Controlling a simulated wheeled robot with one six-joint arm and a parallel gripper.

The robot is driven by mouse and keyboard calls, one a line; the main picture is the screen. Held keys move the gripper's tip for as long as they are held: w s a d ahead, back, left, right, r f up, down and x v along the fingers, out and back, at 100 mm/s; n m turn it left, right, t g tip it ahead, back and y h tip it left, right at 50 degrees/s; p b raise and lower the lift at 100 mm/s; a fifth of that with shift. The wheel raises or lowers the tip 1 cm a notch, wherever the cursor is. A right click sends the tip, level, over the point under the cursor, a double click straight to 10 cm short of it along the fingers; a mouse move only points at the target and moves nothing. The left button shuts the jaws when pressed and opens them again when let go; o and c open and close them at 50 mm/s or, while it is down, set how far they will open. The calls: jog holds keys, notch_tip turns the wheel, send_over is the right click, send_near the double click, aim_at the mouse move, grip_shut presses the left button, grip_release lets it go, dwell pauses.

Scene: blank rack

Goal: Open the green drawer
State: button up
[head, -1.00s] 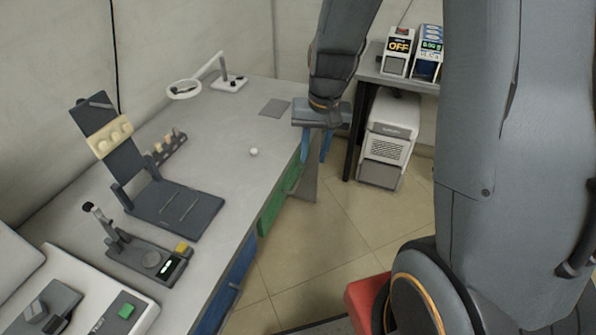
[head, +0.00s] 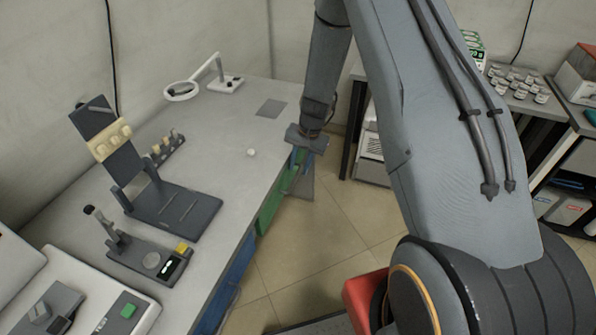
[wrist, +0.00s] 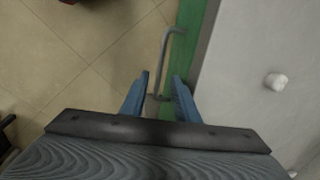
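The green drawer (head: 269,211) is in the front side of the grey workbench, and its front shows in the head view partly behind my gripper. In the wrist view the green drawer front (wrist: 194,22) is a narrow strip beside the bench top, with a grey bar handle (wrist: 164,58) along it. My gripper (wrist: 160,78) is open, its two blue fingers on either side of the handle's near end as seen from above. I cannot tell whether either finger touches the handle. In the head view my gripper (head: 298,158) is at the bench's front edge. The drawer looks shut.
Blue drawers (head: 238,268) are nearer along the same bench front. The bench top (head: 225,140) carries a dark stand (head: 175,208), a magnifier lamp (head: 182,91) and a small white knob-like object (head: 252,153). The tiled floor (head: 310,220) before the drawer is clear.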

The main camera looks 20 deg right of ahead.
aim_at(296, 177)
jog(key=shift+w+a+f+p, duration=0.1)
jog(key=shift+a+f+p, duration=0.1)
jog(key=shift+f, duration=0.7)
jog(key=shift+w+a+f+p, duration=0.1)
jog(key=shift+f+p, duration=0.1)
jog(key=shift+f, duration=0.7)
grip_shut()
